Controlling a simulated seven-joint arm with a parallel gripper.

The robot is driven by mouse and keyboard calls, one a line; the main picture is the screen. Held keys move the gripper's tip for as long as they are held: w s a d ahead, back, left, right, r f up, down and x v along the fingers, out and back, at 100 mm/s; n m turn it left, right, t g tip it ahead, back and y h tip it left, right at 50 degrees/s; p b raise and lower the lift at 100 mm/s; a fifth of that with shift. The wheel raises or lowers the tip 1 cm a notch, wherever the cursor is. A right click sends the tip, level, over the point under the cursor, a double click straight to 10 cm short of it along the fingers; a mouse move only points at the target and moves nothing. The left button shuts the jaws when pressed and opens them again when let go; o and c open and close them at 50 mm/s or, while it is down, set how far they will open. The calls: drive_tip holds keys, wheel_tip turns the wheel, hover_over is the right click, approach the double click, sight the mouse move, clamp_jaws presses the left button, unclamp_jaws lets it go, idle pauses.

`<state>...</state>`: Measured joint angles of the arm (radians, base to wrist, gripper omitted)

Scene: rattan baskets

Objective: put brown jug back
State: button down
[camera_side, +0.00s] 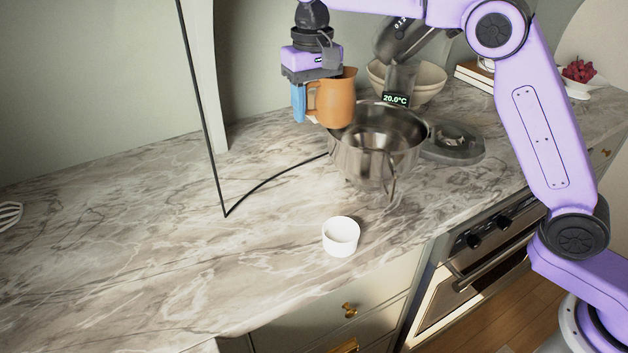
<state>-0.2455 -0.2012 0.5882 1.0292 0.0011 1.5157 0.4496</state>
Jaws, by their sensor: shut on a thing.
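The brown jug (337,101) is an orange-brown pitcher with its handle on the left side. It hangs upright in the air, just above and to the left of a steel mixing bowl's rim. My gripper (300,100) points down at the jug's handle side, with a blue finger visible beside the handle. It is shut on the jug. The exact contact between the fingers and the handle is partly hidden.
The steel mixing bowl (362,160) of a stand mixer (462,143) stands close below the jug. A small white ramekin (341,236) is near the front edge. A black cable (262,186) crosses the counter. The marble counter (120,240) at left is mostly clear.

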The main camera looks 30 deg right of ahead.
sight(312, 83)
wheel_tip(312, 83, up, 4)
drive_tip(key=shift+f, duration=0.25)
drive_tip(key=shift+s+a+r, duration=0.1)
drive_tip(key=shift+s+r, duration=0.05)
drive_tip(key=s+a+n, duration=0.1)
drive_tip(key=s+n, duration=0.4)
drive_tip(key=s, duration=0.7)
wheel_tip(312, 83, down, 9)
drive_tip(key=shift+m, duration=0.3)
drive_tip(key=w+a+f, duration=0.2)
drive_tip(key=w+f, duration=0.1)
drive_tip(key=w+a+f, duration=0.2)
drive_tip(key=w+f, duration=0.1)
drive_tip(key=w, duration=0.1)
drive_tip(key=w+a+f, duration=0.2)
drive_tip(key=w+f, duration=0.1)
drive_tip(key=w, duration=0.1)
drive_tip(key=shift+w+a+f, duration=0.15)
drive_tip(key=shift+a, duration=0.25)
drive_tip(key=shift+w+a+f, duration=0.3)
drive_tip(key=shift+w+f, duration=0.25)
drive_tip(key=shift+f, duration=1.65)
